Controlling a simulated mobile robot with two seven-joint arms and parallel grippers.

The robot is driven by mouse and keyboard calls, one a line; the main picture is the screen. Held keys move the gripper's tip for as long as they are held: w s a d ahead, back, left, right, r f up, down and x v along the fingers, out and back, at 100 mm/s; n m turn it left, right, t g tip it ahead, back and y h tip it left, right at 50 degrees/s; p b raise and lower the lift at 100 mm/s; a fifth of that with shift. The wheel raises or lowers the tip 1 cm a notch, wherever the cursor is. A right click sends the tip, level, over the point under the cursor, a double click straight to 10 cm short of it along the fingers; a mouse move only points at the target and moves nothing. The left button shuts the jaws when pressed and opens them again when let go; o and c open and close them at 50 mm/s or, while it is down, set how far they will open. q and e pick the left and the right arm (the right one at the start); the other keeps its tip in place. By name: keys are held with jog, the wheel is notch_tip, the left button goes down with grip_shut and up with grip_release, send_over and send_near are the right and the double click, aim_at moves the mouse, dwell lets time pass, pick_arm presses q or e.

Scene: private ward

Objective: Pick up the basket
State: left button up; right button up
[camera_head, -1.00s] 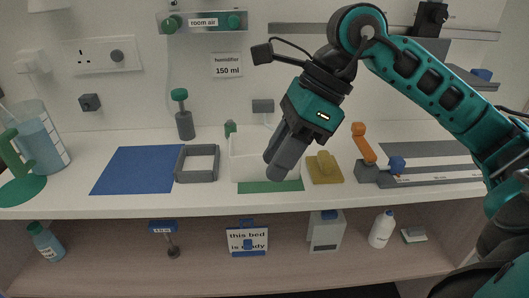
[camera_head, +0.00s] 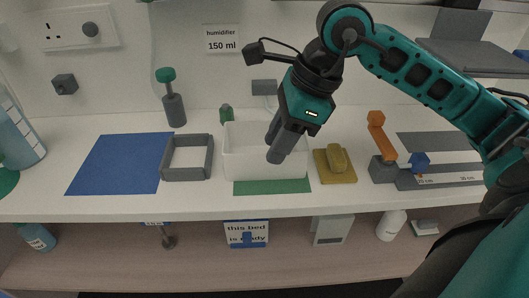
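The basket is most likely the white open container (camera_head: 240,150) on the white counter, near the middle of the head view. It stands by the back edge of a green mat. My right gripper (camera_head: 278,152) comes in from the upper right with its fingers pointing down, in front of or over the right part of the basket. The fingers cover part of the basket's inside. They overlap from this angle, so I cannot tell their opening or whether they touch the basket. My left gripper is not in view.
A grey square frame (camera_head: 188,172) stands left of the basket, beside a blue mat (camera_head: 115,163). A yellow block (camera_head: 335,162) is close on the right, then an orange-and-grey device (camera_head: 380,150). A green-topped grey bottle (camera_head: 173,105) stands behind. A lower shelf holds several items.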

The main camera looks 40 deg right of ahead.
aim_at(266, 178)
jog(key=shift+d+x, duration=0.2)
jog(key=shift+x, duration=2.75)
grip_shut()
jog(key=shift+w, duration=0.1)
